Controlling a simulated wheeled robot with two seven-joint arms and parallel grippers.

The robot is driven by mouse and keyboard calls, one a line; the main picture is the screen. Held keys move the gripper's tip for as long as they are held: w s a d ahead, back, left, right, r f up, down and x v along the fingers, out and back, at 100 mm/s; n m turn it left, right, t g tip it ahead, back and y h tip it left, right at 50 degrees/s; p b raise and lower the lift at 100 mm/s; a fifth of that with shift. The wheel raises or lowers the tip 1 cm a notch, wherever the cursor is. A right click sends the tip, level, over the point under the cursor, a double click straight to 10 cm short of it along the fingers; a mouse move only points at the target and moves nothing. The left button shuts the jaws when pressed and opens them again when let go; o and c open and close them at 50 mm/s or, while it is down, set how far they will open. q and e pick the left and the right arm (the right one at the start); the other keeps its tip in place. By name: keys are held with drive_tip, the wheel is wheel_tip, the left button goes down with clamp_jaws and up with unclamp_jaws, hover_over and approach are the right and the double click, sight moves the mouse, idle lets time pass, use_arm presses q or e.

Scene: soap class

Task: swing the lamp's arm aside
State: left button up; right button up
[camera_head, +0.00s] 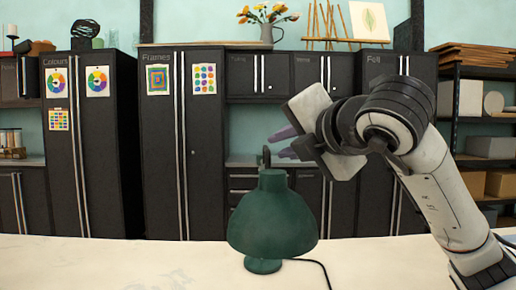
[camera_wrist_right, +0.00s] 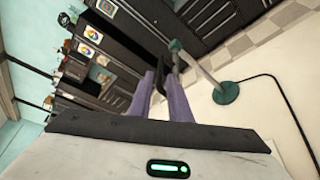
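The green lamp (camera_head: 272,218) stands on the pale table, its dome shade facing me and its round base (camera_head: 263,265) below. A short black upright piece (camera_head: 266,155) shows just above the shade. In the right wrist view the lamp's base (camera_wrist_right: 226,93) and grey post (camera_wrist_right: 202,69) lie right of my fingers. My right gripper (camera_head: 278,143) reaches in from the right above the shade, its purple fingers apart, tips close to the black piece. In the wrist view a dark piece shows between the fingers (camera_wrist_right: 161,78); contact is unclear. My left gripper is not in view.
The pale table (camera_head: 120,265) is clear left of the lamp. A black cord (camera_head: 315,262) runs from the base to the right. Dark cabinets (camera_head: 185,140) stand behind, with a shelf of boxes (camera_head: 490,147) at the right.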

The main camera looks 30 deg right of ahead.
sight(266, 147)
drive_tip(key=p+x, duration=0.1)
drive_tip(key=x, duration=0.7)
drive_tip(key=shift+w+f, duration=0.25)
clamp_jaws()
